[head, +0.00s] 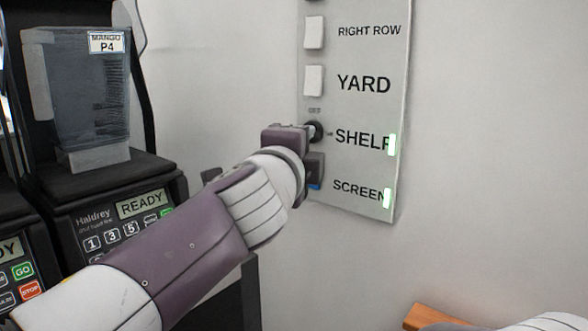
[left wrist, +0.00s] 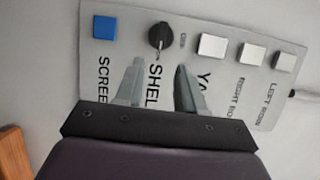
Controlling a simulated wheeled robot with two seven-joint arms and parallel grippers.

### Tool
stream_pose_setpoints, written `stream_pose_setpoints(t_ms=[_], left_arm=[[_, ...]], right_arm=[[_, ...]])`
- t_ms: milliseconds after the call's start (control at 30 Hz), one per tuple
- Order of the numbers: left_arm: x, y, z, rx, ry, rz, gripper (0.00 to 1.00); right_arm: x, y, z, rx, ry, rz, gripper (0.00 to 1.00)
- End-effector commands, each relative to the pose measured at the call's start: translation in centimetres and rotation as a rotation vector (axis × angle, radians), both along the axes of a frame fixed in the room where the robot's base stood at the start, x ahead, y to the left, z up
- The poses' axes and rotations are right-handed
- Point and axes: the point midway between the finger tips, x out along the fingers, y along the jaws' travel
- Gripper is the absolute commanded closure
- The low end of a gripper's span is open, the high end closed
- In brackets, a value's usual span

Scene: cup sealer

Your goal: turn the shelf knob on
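The shelf knob (head: 316,131) is a round black knob beside the SHELF label on a grey wall panel (head: 370,60). In the left wrist view the knob (left wrist: 160,37) has a pale pointer mark, and it lies just beyond the gap between my fingertips. My left gripper (left wrist: 159,68) is open, its two fingers spread over the SHELF label side. In the head view my left gripper (head: 288,138) is close to the knob and partly hides the panel's left edge; contact cannot be told. My right gripper is not in view.
A blue switch (left wrist: 104,27) sits by the SCREEN label; white switches (head: 314,81) line the panel above the knob. Green strips (head: 392,145) glow by SHELF and SCREEN. A wooden edge (head: 432,316) shows lower right.

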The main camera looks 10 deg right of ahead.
Motion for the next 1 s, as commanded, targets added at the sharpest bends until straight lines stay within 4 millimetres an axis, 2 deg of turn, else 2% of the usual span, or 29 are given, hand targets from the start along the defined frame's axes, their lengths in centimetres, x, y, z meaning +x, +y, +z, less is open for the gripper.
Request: stream_pose_setpoints(t_ms=[33, 100, 300, 633, 700, 767, 867, 900, 967, 1000], left_arm=[[-1.2, 0.7, -0.4, -0.002, -0.002, -0.002, 0.62], [-2.7, 1.5, -0.2, -0.001, -0.003, -0.001, 0.62], [-5.0, 2.8, -0.1, 0.001, 0.0, 0.0, 0.62], [-5.3, 3.0, 0.0, -0.004, 0.002, 0.0, 0.62], [-5.2, 2.9, -0.7, -0.068, 0.062, 0.0, 0.62], [-5.2, 2.6, -3.7, -0.124, 0.184, 0.002, 0.62], [-4.9, 3.2, -12.2, -0.217, 0.479, 0.066, 0.62], [-4.6, 4.4, -16.2, -0.26, 0.608, 0.13, 0.62], [-4.5, 7.0, -22.0, -0.329, 0.789, 0.249, 0.62], [-4.7, 9.1, -25.7, -0.376, 0.898, 0.343, 0.62]], right_arm=[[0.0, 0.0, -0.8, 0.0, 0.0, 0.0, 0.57], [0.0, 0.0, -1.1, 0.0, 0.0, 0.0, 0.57], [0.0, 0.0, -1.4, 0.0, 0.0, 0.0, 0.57], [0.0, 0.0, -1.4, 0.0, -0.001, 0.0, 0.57], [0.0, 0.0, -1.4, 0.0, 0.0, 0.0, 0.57], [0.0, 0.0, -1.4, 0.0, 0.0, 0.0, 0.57], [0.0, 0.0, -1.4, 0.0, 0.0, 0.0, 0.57], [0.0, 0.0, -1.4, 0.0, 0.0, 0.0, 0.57], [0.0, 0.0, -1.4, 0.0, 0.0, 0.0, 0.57], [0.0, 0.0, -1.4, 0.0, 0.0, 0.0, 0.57]])
